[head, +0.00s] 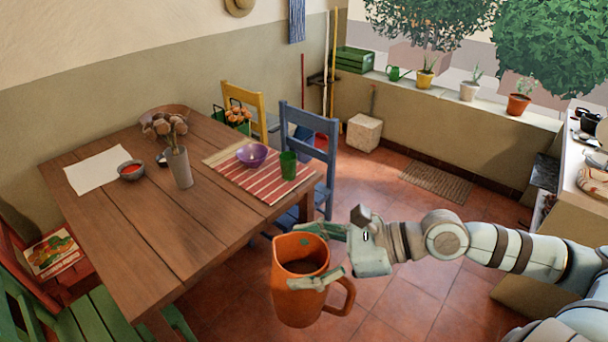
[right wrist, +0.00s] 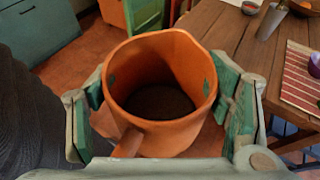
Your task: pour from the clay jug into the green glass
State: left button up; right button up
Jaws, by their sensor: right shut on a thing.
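The clay jug (head: 296,293) is orange with a handle on its right side and dark contents inside. My right gripper (head: 322,258) is shut on the jug, with a finger on either side of its body. The jug is upright and off the near right edge of the table, over the floor. In the right wrist view the jug (right wrist: 165,135) sits between the green finger pads, with its dark inside visible. The green glass (head: 288,166) stands upright on the striped mat, up and left of my gripper and apart from the jug. My left gripper is not in view.
The wooden table (head: 130,235) holds a purple bowl (head: 251,155) beside the glass, on the red striped mat (head: 262,188). A flower vase (head: 178,168) and a small red-filled bowl (head: 131,170) stand farther left. A blue chair (head: 310,150) stands behind the glass. The table's near right part is clear.

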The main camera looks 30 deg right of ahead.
aim_at(288, 158)
jog(key=z, duration=1.25)
jog(key=i, duration=1.6)
jog(key=u, duration=0.65)
